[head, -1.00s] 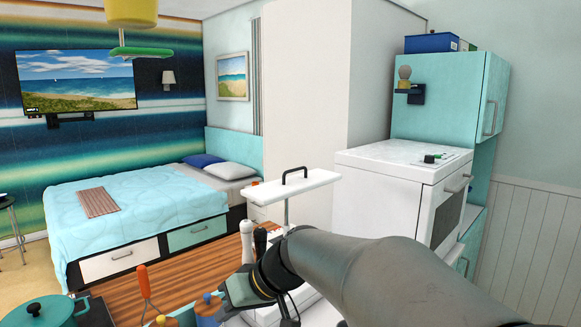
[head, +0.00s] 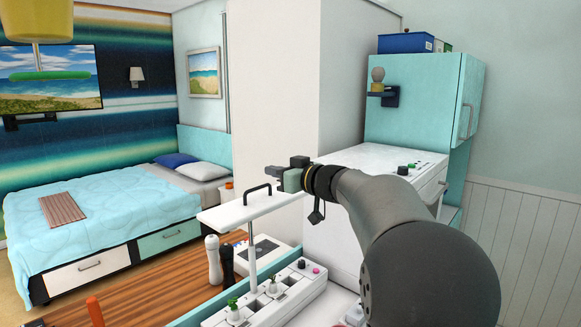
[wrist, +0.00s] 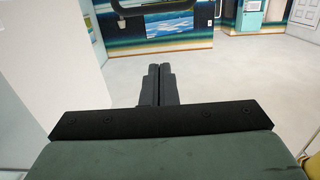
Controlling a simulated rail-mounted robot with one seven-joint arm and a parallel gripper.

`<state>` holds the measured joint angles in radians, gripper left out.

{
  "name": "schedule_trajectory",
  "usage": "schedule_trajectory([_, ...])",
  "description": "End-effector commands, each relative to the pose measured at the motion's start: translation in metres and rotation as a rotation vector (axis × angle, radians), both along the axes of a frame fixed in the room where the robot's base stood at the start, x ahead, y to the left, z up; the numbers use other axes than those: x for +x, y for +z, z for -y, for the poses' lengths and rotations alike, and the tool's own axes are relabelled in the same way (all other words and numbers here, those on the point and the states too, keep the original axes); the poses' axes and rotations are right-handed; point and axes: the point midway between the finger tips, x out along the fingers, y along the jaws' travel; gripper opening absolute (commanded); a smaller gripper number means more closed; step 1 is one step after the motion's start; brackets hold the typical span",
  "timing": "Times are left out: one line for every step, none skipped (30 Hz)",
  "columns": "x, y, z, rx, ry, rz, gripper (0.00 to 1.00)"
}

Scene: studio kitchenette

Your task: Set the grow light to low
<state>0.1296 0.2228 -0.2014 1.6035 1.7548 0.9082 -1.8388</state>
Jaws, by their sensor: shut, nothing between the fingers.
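The grow light has a flat white lamp head (head: 235,212) with a black arched handle (head: 257,190) on top. A thin post joins it to a white planter base (head: 262,311) holding small green plants. A dark knob (head: 301,264) and a pink button (head: 316,270) sit on the base's far right end; the knob's setting is too small to read. My gripper (head: 270,171) is raised by the handle, just above and right of it in the head view; contact cannot be told. In the wrist view its two dark fingers (wrist: 160,85) are together and empty.
A white and a black shaker-like bottle (head: 227,264) stand left of the post on the wooden counter. A white appliance with knobs (head: 345,220) stands to the right, close under my arm. A yellow hanging lamp (head: 38,20) is at upper left.

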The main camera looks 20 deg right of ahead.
Motion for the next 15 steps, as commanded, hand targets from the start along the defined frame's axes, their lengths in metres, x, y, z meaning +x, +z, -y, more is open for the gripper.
schedule_trajectory([0.010,0.004,-0.008,0.001,0.003,-0.004,0.00])
schedule_trajectory([0.016,0.003,-0.011,0.001,0.004,-0.004,0.00])
schedule_trajectory([0.022,0.003,-0.015,0.000,0.004,-0.004,0.00])
schedule_trajectory([0.027,0.002,-0.018,0.000,0.003,-0.004,0.00])
schedule_trajectory([0.028,-0.004,-0.018,0.002,0.001,-0.007,0.00])
schedule_trajectory([0.028,-0.013,-0.018,0.002,0.000,-0.007,0.00])
schedule_trajectory([0.028,-0.017,-0.018,0.003,0.000,-0.007,0.00])
schedule_trajectory([0.029,-0.021,-0.019,0.001,0.001,-0.006,0.00])
schedule_trajectory([0.029,-0.026,-0.020,0.003,0.001,-0.007,0.00])
schedule_trajectory([0.030,-0.029,-0.020,0.002,0.002,-0.005,0.00])
schedule_trajectory([0.030,-0.032,-0.020,0.002,0.002,-0.005,0.00])
schedule_trajectory([0.031,-0.035,-0.021,0.002,0.001,-0.003,0.00])
schedule_trajectory([0.031,-0.037,-0.021,0.001,0.001,-0.003,0.00])
schedule_trajectory([0.031,-0.038,-0.021,0.002,0.001,-0.003,0.00])
schedule_trajectory([0.031,-0.040,-0.021,0.001,0.001,-0.003,0.00])
